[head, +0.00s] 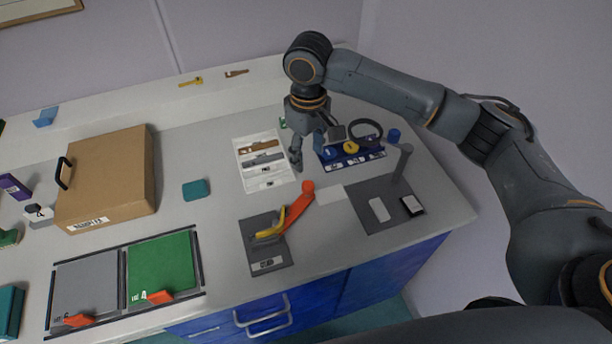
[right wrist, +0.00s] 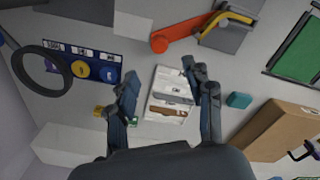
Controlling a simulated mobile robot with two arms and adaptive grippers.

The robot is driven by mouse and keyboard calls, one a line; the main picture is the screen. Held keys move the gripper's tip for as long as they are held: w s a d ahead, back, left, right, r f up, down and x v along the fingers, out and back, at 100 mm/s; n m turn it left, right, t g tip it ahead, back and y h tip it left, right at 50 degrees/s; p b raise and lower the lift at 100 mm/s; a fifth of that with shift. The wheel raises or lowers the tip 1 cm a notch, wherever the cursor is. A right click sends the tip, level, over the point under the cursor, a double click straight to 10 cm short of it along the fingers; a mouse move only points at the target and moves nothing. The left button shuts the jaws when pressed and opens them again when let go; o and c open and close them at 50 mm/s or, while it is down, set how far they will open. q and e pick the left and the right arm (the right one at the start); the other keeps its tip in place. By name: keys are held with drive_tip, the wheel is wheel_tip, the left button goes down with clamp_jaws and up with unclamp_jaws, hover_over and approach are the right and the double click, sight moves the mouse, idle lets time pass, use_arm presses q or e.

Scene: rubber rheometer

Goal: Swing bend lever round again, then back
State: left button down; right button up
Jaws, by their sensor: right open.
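The bend lever (head: 299,205) is an orange-red arm with a round end. It sits on a dark grey base plate (head: 268,250) beside a yellow curved piece (head: 270,233), and its round end points up and right, beyond the plate. My right gripper (head: 307,158) is open and empty, pointing down above the bench behind the lever's round end, apart from it. In the right wrist view the lever (right wrist: 178,38) lies beyond the open fingertips (right wrist: 160,72). The fingers hide part of the white sheet below. My left gripper is not in view.
A white sheet with tools (head: 248,178) and a blue rack with discs (head: 345,161) flank my right gripper. A grey post (head: 400,165) stands on a dark mat at right. A cardboard box (head: 110,180), teal block (head: 196,190) and green panel (head: 160,265) lie left.

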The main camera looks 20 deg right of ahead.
sight(307, 184)
wheel_tip(307, 184, down, 4)
drive_tip(key=shift+s+r+p, duration=0.1)
drive_tip(key=shift+p, duration=0.2)
drive_tip(key=shift+w+f, duration=0.2)
drive_tip(key=shift+f, duration=0.9)
wheel_tip(307, 184, down, 4)
drive_tip(key=shift+f+p, duration=0.1)
drive_tip(key=shift+p, duration=0.35)
drive_tip(key=shift+f, duration=0.55)
drive_tip(key=shift+w+f, duration=0.1)
drive_tip(key=shift+f, duration=0.05)
drive_tip(key=shift+c, duration=0.6)
clamp_jaws()
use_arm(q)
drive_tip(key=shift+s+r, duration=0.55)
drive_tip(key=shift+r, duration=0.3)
